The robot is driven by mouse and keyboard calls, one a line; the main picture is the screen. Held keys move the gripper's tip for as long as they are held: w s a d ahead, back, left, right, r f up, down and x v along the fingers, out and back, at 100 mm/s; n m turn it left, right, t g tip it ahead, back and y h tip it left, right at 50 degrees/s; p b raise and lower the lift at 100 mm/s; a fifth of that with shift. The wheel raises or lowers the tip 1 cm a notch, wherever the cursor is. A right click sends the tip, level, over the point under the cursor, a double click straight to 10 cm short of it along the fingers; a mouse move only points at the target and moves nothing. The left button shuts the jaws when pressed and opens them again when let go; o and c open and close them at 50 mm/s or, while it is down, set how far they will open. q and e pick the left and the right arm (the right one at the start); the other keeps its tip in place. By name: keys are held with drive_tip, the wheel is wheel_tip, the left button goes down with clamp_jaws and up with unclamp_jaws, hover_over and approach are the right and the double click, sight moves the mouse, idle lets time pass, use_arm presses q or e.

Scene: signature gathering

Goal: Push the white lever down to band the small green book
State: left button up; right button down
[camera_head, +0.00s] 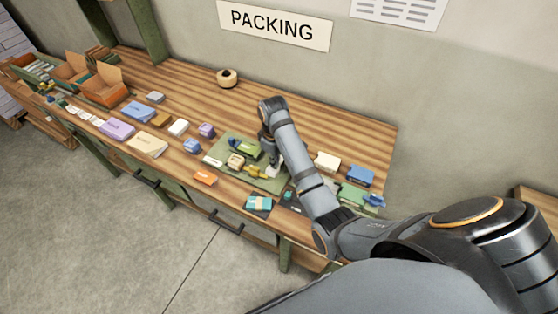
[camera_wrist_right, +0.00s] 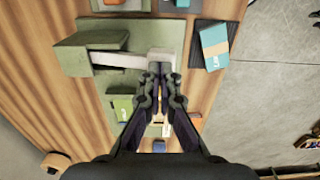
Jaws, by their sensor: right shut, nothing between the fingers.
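My right gripper (camera_wrist_right: 160,70) is shut and empty, its fingertips at the end of the white lever (camera_wrist_right: 122,60) in the right wrist view; whether they touch it I cannot tell. The lever sticks out from a green block-shaped bander (camera_wrist_right: 85,52) over a green mat. In the head view, my right arm reaches over the mat (camera_head: 215,150) and hides most of the bander; a white part (camera_head: 274,171) shows by the gripper. A small green book-like item (camera_wrist_right: 121,104) with a pale label lies beside the bander. My left gripper is not in view.
A teal book (camera_head: 258,202) lies near the table's front edge, with an orange item (camera_head: 205,178) to its left. A white box (camera_head: 327,161) and a blue box (camera_head: 360,175) stand right of my arm. A tape roll (camera_head: 227,77) sits at the back, where the wood is mostly clear.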

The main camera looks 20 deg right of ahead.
sight(275, 173)
drive_tip(key=shift+f+b, duration=0.95)
drive_tip(key=shift+f, duration=2.55)
drive_tip(key=shift+r, duration=0.15)
idle(0.4)
wheel_tip(275, 173, up, 5)
drive_tip(key=p, duration=0.6)
drive_tip(key=shift+r, duration=1.9)
